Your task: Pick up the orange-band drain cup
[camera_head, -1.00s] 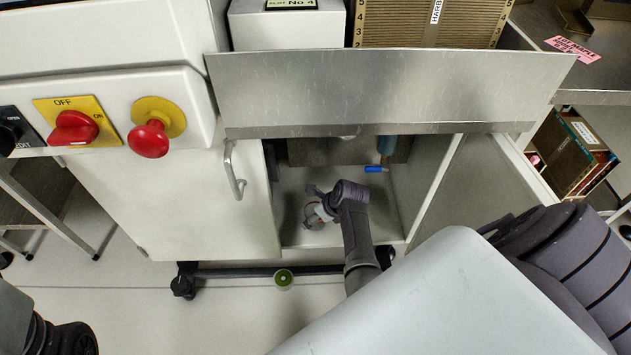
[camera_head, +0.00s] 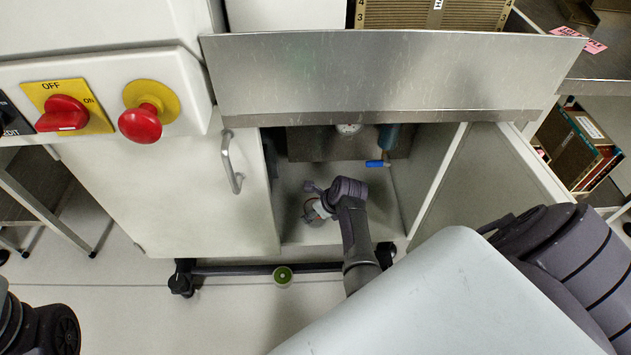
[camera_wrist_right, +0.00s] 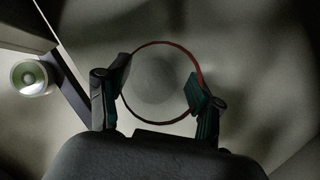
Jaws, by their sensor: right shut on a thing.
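The orange-band drain cup (camera_wrist_right: 147,120) is seen from above in the right wrist view, its thin orange-red rim forming a ring. My right gripper (camera_wrist_right: 158,76) has one finger on each side of the cup and is shut on it. In the head view, the cup (camera_head: 311,213) is inside the open cabinet, mostly hidden by my right gripper (camera_head: 314,196). Whether its base touches the cabinet floor cannot be told. My left gripper is out of view; only part of my left arm shows at the lower left.
The cabinet floor (camera_head: 300,235) is bounded by side walls, an open door (camera_head: 470,185) at right and a metal panel (camera_head: 380,80) above. A blue-tipped drain tube (camera_head: 376,163) hangs inside.

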